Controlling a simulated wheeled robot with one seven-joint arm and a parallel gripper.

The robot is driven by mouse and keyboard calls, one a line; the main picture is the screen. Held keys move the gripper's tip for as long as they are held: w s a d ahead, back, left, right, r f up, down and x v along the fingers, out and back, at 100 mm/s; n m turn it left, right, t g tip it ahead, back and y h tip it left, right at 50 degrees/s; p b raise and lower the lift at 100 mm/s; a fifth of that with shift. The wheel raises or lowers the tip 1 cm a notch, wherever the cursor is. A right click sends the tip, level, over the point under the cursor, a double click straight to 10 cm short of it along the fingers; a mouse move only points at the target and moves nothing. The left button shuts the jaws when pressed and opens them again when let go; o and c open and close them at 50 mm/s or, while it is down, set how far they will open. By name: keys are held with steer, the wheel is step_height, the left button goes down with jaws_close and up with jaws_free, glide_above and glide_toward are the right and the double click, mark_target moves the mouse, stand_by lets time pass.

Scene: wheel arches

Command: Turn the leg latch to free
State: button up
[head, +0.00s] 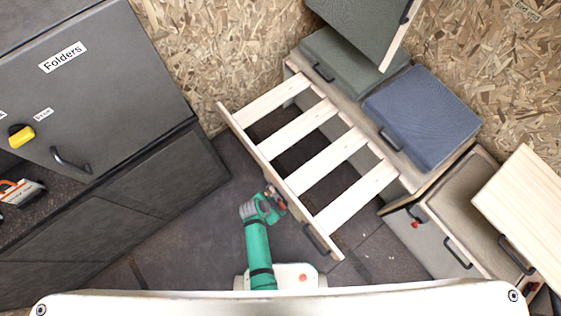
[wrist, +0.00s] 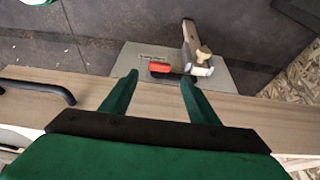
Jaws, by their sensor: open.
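A latch with a red handle (wrist: 160,68) sits on a grey plate (wrist: 228,78) in the wrist view. Beside it, on the right, is a light bar (wrist: 189,38) with a pale knob (wrist: 203,54); I take it for the leg. My gripper (wrist: 158,76) is open, its two green fingers apart on either side of the red handle in the picture. I cannot tell whether they touch it. In the head view my gripper (head: 275,203) is at the front board of the slatted frame (head: 262,165), and the latch is hardly discernible there.
The frame's front board has a black handle (wrist: 40,88), also seen in the head view (head: 316,239). Cushioned seats (head: 423,115) lie behind the frame. A dark cabinet (head: 110,90) stands left, and drawers (head: 445,235) right. Dark floor (head: 185,240) is clear left of my arm.

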mark_target(282, 205)
steer(key=x, duration=0.6)
steer(key=shift+f, duration=0.25)
steer(key=shift+d, duration=0.1)
jaws_close()
